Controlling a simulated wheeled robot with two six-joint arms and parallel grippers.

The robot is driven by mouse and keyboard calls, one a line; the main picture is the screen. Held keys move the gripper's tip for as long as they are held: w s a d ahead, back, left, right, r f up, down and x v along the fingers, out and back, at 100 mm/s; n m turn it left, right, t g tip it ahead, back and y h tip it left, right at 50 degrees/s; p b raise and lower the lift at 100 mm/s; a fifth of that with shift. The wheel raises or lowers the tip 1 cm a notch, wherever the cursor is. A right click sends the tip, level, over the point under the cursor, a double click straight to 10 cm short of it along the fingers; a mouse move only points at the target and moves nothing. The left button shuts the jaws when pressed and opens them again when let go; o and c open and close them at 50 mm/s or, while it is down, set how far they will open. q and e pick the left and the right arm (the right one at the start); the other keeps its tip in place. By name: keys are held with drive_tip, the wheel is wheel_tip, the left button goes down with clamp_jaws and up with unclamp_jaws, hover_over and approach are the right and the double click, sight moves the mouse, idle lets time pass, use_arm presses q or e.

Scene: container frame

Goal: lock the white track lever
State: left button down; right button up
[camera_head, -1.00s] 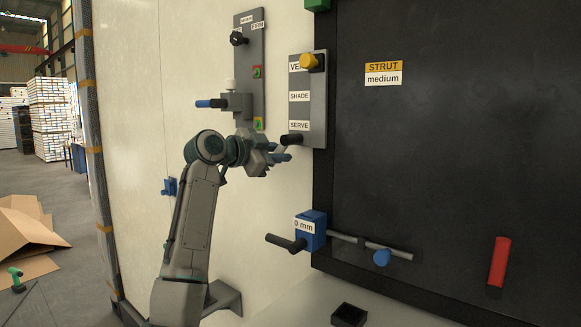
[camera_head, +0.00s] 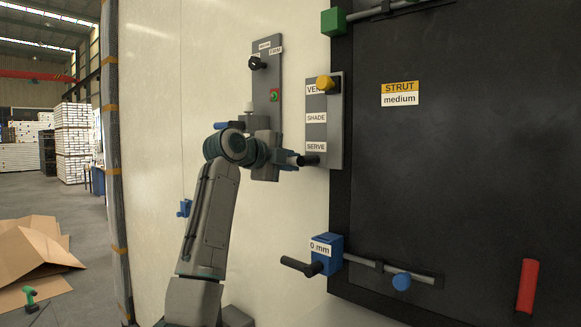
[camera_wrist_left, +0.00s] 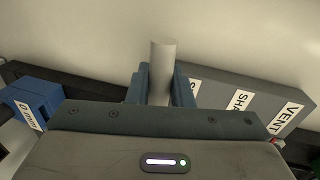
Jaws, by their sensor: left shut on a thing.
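My left gripper (camera_head: 289,159) is at the left edge of the grey plate marked VENT, SHADE and SERVE (camera_head: 335,130), level with SERVE. In the left wrist view, its fingers (camera_wrist_left: 161,88) are shut around a plain whitish rod, the white lever (camera_wrist_left: 162,62). Its upper end sticks out beyond the fingers; the rest is hidden by the gripper. In the head view the lever is hidden or too small to make out. A black knob (camera_head: 308,160) sits just right of the fingertips, near the plate's lower end. My right gripper is not in view.
A yellow knob (camera_head: 325,82) is at VENT. Another grey plate (camera_head: 268,70) with a black knob stands left, partly behind my arm. A blue block marked 0 mm (camera_head: 327,255) has a black handle below. The dark panel (camera_head: 460,170) is at right.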

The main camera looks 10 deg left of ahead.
use_arm(q)
drive_tip(key=shift+r+m, duration=0.2)
drive_tip(key=shift+m, duration=0.2)
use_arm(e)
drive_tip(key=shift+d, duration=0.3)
use_arm(q)
drive_tip(key=c, duration=1.3)
unclamp_jaws()
drive_tip(key=shift+c, duration=0.2)
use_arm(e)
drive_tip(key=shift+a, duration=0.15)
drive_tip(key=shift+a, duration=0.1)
use_arm(q)
drive_tip(key=shift+s+a, duration=0.15)
drive_tip(key=shift+s, duration=0.05)
drive_tip(key=b+v, duration=0.4)
drive_tip(key=v, duration=0.6)
drive_tip(key=shift+s, duration=0.2)
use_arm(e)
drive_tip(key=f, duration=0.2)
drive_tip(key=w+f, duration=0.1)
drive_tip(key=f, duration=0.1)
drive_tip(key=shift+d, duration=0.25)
